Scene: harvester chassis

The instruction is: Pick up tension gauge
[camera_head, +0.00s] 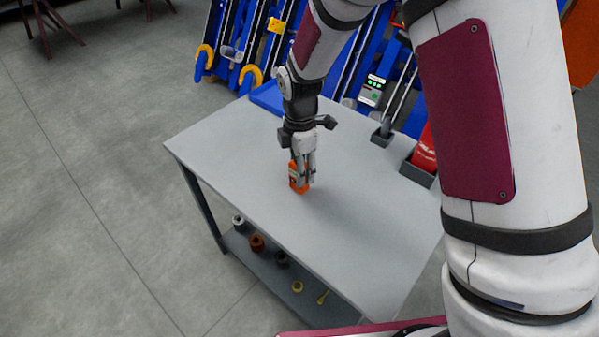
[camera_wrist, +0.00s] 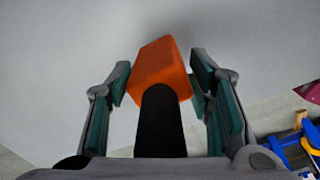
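The tension gauge appears to be the small orange block with a black shaft. It is upright on the grey table in the head view (camera_head: 297,177). In the wrist view, its orange body (camera_wrist: 160,72) lies between the fingers, and its black part runs toward the palm. My gripper (camera_head: 307,174) points down over it, with the fingers partly covering the gauge. In the wrist view, the gripper's green-padded fingers (camera_wrist: 160,85) stand apart on either side of the body. They look open with narrow gaps, but contact is hard to judge.
The grey table top (camera_head: 240,150) is mostly clear around the gauge. A red item (camera_head: 425,152) in a dark holder stands at the right edge. A lower shelf (camera_head: 310,310) holds several small parts. Blue racks (camera_head: 215,45) stand behind the table.

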